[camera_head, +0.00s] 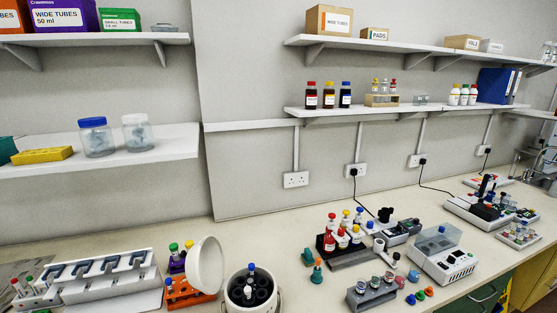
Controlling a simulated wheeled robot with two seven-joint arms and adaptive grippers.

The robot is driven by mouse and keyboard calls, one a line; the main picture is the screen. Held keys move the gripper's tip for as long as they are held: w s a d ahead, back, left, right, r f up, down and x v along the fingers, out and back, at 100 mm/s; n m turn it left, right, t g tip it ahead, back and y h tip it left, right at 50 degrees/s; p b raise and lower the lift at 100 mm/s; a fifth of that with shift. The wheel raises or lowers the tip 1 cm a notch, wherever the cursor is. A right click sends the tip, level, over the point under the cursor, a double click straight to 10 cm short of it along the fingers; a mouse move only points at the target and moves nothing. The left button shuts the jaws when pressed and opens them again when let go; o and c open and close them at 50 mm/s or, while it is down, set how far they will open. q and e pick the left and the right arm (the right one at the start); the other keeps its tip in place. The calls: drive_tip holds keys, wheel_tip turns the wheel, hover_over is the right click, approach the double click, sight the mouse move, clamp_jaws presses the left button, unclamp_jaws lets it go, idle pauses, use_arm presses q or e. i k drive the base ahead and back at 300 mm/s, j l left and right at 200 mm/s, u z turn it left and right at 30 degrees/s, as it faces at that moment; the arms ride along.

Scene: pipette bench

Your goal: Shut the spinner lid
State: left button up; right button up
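The spinner (229,303) looks to be the round white tub at the bottom centre, partly cut off by the picture's lower edge. Its dark inside holds several wells, with a blue-capped tube and a white-topped one standing in it. The round white lid (206,265) stands open, nearly upright, at the tub's left side. Neither of my grippers is in view.
A pipette stand (105,277) is further left. A grey rack (370,295) and loose coloured caps lie to the right. A boxy device (443,262) has a clear lid raised.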

sight(204, 266)
drive_tip(key=k+j+z, duration=0.1)
drive_tip(key=j, duration=0.35)
drive_tip(key=k+j, duration=0.15)
drive_tip(key=j, duration=0.25)
drive_tip(key=k+j+z, duration=0.15)
drive_tip(key=j, duration=0.25)
drive_tip(key=k+j, duration=0.15)
drive_tip(key=j, duration=0.25)
drive_tip(key=k+j+z, duration=0.15)
drive_tip(key=j, duration=0.25)
drive_tip(key=k, duration=0.5)
